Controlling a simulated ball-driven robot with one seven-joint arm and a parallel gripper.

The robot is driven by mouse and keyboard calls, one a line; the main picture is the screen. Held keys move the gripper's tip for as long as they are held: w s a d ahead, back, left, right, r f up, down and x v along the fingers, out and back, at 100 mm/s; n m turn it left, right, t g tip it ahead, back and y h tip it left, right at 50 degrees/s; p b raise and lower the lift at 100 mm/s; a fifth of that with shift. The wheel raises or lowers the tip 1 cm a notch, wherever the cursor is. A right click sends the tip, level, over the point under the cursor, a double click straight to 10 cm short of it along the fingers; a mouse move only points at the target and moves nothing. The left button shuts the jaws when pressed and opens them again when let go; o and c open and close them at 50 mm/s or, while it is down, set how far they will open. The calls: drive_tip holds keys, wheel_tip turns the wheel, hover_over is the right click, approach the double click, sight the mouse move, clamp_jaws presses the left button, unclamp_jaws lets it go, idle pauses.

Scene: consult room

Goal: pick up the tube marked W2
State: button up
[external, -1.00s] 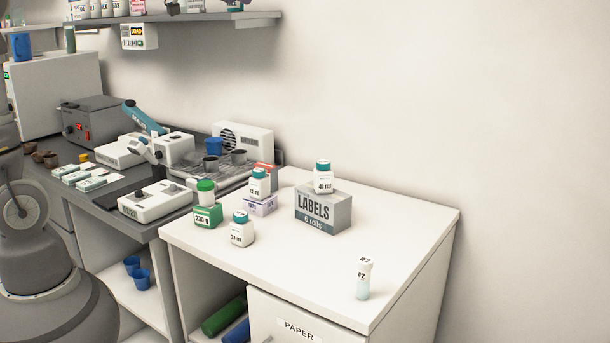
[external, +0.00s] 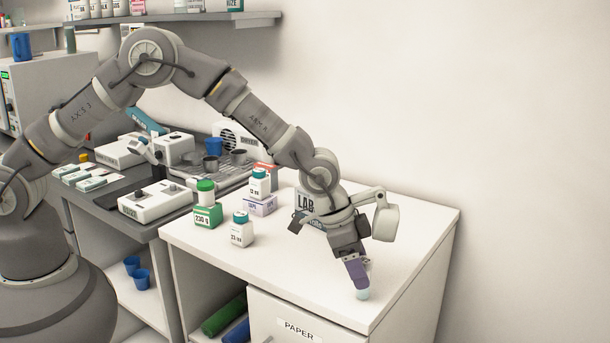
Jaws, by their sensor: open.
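The tube (external: 362,295) stands upright near the front right of the white cabinet top. Only its pale blue lower end shows; its white cap and label are hidden behind my fingers. My gripper (external: 358,280) points down over the tube, with its purple fingers at the tube's upper part. The jaws are open. I cannot tell from this view whether the fingers touch the tube or how they sit on either side of it.
The LABELS box (external: 306,203) is partly hidden behind my wrist. A teal-capped bottle (external: 242,230), a green box (external: 207,217) and a lilac box (external: 261,206) stand to the left. The white cabinet top (external: 290,270) is clear left of the tube.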

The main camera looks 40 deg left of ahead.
drive_tip(key=b+x, duration=0.1)
drive_tip(key=x, duration=0.3)
drive_tip(key=shift+a, duration=0.1)
drive_tip(key=c, duration=1)
